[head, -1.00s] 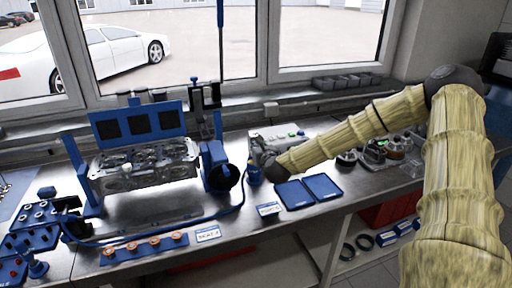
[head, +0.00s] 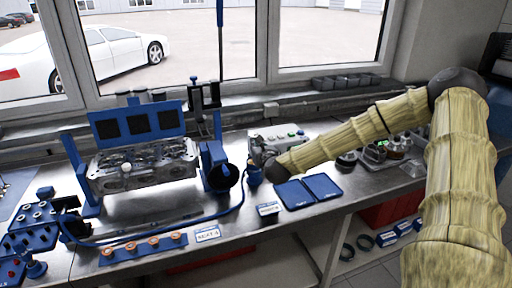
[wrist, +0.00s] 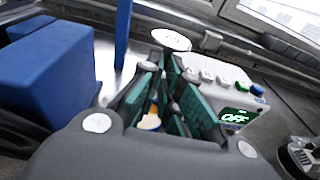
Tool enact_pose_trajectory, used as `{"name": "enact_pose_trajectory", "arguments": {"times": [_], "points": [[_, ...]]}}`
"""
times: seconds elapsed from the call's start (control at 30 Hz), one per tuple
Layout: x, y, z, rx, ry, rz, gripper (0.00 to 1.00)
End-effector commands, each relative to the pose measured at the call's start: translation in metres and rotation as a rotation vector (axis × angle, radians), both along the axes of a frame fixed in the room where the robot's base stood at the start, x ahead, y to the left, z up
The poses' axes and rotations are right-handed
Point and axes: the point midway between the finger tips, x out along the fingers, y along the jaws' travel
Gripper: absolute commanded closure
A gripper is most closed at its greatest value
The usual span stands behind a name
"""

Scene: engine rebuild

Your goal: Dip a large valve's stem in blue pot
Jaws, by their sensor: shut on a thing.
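In the wrist view my gripper (wrist: 172,100) has its teal fingers shut on a valve. The valve's pale round head (wrist: 171,39) shows beyond the fingertips. Its stem is mostly hidden between the fingers. In the head view a small blue pot (head: 254,175) stands on the bench just left of the dark end of my arm. The gripper and valve cannot be made out clearly there. Whether the stem is inside the pot cannot be told.
A white box with buttons (wrist: 222,88) and a lit "OFF" display stands right beside the gripper. A blue cylinder-like fixture (head: 220,175) is to the left of the pot. Two blue trays (head: 322,186) lie in front. An engine head (head: 145,165) sits further left.

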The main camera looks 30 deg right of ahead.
Motion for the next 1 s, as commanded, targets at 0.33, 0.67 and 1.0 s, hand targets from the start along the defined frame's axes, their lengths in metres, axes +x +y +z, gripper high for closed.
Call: {"name": "enact_pose_trajectory", "arguments": {"times": [0.33, 0.67, 1.0], "points": [[0.0, 0.0, -0.006, 0.0, 0.0, 0.0, 1.0], [0.0, 0.0, -0.01, 0.001, 0.0, 0.0, 1.0], [0.0, 0.0, -0.015, 0.001, 0.0, 0.0, 1.0]]}}
